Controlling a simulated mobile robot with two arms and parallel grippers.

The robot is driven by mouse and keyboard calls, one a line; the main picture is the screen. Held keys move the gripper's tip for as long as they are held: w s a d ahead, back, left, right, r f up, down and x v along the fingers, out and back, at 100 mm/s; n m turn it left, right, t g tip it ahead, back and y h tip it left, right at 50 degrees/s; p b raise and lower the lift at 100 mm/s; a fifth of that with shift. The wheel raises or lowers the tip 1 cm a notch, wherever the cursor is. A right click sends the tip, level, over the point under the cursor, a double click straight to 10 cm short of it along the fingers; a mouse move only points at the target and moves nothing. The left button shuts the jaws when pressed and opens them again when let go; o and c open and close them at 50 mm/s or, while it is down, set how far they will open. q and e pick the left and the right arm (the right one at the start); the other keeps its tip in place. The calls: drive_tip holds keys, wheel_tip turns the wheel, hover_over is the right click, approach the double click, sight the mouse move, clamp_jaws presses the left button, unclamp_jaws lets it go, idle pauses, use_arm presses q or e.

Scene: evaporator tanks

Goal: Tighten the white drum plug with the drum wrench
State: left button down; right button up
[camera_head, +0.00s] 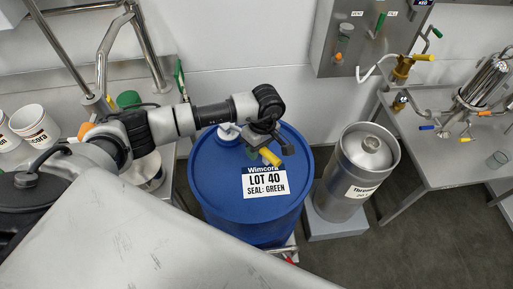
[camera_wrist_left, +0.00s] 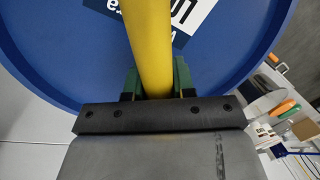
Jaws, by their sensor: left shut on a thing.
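The blue drum (camera_head: 215,175) stands upright with a label reading "LOT 40, SEAL: GREEN" on its lid. The white plug (camera_head: 229,131) sits on the far left part of the lid, partly hidden by my left arm. My left gripper (camera_head: 264,143) is above the far part of the lid, shut on the yellow drum wrench (camera_head: 271,157). In the left wrist view the yellow handle (camera_wrist_left: 150,45) runs out from between the green-padded fingers, over the blue lid. The working end of the wrench cannot be made out. My right gripper is in neither view.
A steel keg (camera_head: 361,165) stands right of the drum. Beyond it is a steel table (camera_head: 440,160) with pipe fittings. A panel (camera_head: 350,45) hangs on the wall. White tubs (camera_head: 35,125) stand on a counter at the left. Floor at the lower right is clear.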

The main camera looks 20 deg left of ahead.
use_arm(q)
drive_tip(key=shift+f+b, duration=0.55)
drive_tip(key=shift+f, duration=0.05)
drive_tip(key=shift+s+a+m, duration=0.35)
drive_tip(key=shift+s+m, duration=0.25)
drive_tip(key=shift+s, duration=0.05)
drive_tip(key=shift+s+a+m, duration=0.4)
drive_tip(key=shift+s+m, duration=0.2)
drive_tip(key=shift+m, duration=0.1)
drive_tip(key=shift+s+a+m+y+b, duration=0.3)
drive_tip(key=shift+s+a+m+b, duration=0.1)
drive_tip(key=shift+s+m, duration=0.15)
